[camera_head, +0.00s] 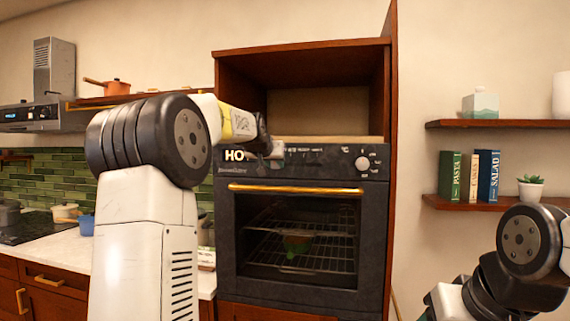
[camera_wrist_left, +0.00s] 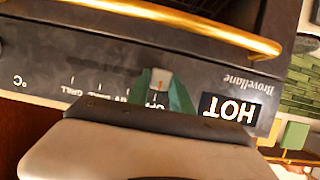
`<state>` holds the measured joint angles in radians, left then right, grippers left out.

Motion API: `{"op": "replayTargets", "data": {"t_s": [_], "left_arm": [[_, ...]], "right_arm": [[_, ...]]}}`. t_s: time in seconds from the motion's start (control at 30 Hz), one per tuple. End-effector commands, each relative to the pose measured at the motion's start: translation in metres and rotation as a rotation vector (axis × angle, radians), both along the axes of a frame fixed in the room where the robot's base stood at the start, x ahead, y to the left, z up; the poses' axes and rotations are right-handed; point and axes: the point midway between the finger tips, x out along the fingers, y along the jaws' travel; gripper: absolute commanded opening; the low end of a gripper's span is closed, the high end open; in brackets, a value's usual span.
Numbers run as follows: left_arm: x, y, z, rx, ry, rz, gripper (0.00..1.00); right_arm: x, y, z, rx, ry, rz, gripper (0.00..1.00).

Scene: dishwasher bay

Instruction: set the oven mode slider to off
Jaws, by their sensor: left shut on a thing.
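The oven's mode slider is a small pale knob (camera_wrist_left: 160,80) on the dark control panel, seen upside down in the left wrist view. It sits by the OFF lettering, at the end of the scale nearest the lit HOT display (camera_wrist_left: 229,109). My left gripper (camera_wrist_left: 160,92) is shut on the knob, with a green finger on each side. In the head view this gripper (camera_head: 268,151) reaches the panel just right of the HOT display and partly hides the slider. My right arm shows at the lower right; its gripper is out of view.
The oven door (camera_head: 296,240) is closed, with a gold handle (camera_head: 292,189) below the panel. A round white dial (camera_head: 362,163) is at the panel's right. Shelves (camera_head: 490,124) hang on the right wall. A counter (camera_head: 70,243) lies at the left.

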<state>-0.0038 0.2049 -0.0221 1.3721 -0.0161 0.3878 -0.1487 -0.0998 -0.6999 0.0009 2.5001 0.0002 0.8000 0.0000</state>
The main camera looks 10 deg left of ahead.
Motion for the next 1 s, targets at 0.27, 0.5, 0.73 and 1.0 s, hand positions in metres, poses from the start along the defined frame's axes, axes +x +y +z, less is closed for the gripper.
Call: {"op": "replayTargets", "data": {"t_s": [0.27, 0.5, 0.73, 1.0], "left_arm": [[0.0, 0.006, -0.001, 0.004, 0.001, 0.009, 0.35], [0.0, 0.005, 0.0, 0.003, 0.0, 0.006, 0.49], [-0.006, 0.004, 0.003, 0.003, -0.001, 0.006, 0.49], [-0.047, 0.007, 0.02, 0.003, -0.003, 0.007, 0.49]], "right_arm": [[0.0, 0.0, 0.0, 0.001, 0.0, -0.001, 0.59], [0.0, 0.0, 0.0, 0.0, 0.0, 0.0, 0.59], [0.0, 0.0, 0.0, 0.001, 0.0, -0.001, 0.59], [0.0, 0.0, 0.0, 0.001, 0.0, -0.001, 0.59]]}}
